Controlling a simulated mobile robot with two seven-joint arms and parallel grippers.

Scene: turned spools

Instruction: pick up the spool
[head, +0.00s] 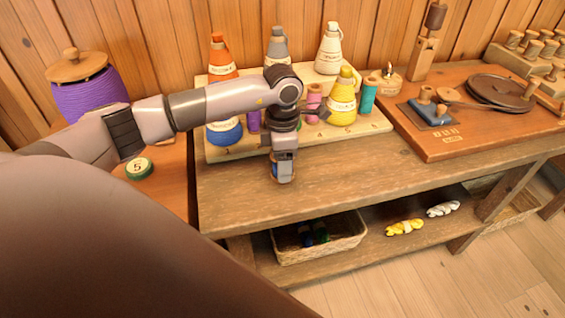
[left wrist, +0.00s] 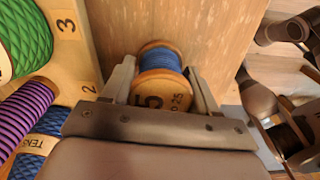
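A spool with blue thread and a wooden end marked "5" (left wrist: 160,88) is between the two fingers of my left gripper (left wrist: 162,68) in the left wrist view. One finger is on each side, close to the spool; whether they press on it is unclear. In the head view, my left gripper (head: 283,178) points down over the front of the wooden bench (head: 350,162), with a little of the spool (head: 273,168) showing beside it. Whether the spool touches the bench is hidden. My right gripper is not in view.
Behind the gripper, a pale board (head: 375,126) holds cone bottles, including a yellow one (head: 343,100), and several spools. A large purple spool (head: 88,97) stands left. A tool board (head: 435,147) is on the right. A basket (head: 335,248) sits below. The bench front is clear.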

